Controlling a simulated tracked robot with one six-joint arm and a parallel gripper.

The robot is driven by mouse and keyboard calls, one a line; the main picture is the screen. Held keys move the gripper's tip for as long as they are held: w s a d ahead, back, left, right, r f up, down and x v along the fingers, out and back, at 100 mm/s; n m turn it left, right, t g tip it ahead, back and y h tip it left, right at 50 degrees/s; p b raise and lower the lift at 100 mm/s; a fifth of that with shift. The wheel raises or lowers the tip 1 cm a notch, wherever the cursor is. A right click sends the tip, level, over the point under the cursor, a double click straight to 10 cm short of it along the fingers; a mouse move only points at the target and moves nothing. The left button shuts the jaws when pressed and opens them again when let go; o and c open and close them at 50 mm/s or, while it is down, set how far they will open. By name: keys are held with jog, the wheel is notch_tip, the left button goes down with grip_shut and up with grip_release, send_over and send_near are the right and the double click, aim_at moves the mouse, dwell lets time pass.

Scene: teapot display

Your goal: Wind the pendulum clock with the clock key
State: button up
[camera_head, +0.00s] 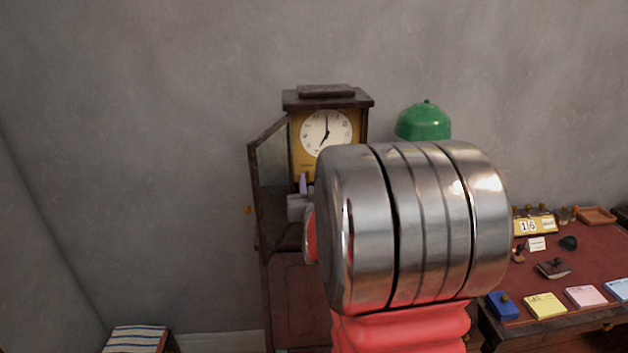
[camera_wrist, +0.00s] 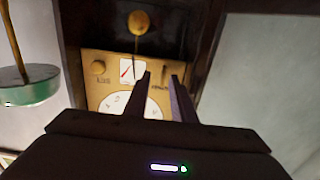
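The pendulum clock (camera_head: 290,99) stands against the wall with its glass door (camera_head: 272,170) swung open to the left. Its white dial (camera_head: 326,132) shows in the head view. In the wrist view the clock appears upside down, with its yellow front plate (camera_wrist: 98,88), a small gauge with a red needle and a round brass pendulum bob (camera_wrist: 139,22). My gripper (camera_wrist: 161,80) is in front of the plate, its two fingers apart with the dial visible between them. I see no key between them. My arm hides most of the gripper and the lower clock in the head view.
A green lamp (camera_head: 424,122) stands right of the clock and also shows in the wrist view (camera_wrist: 30,84). A desk (camera_head: 590,255) at the right holds note pads, a calendar and small items. Striped cloth or books (camera_head: 138,340) lie low at the left. The open door borders my gripper's left.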

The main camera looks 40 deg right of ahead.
grip_shut()
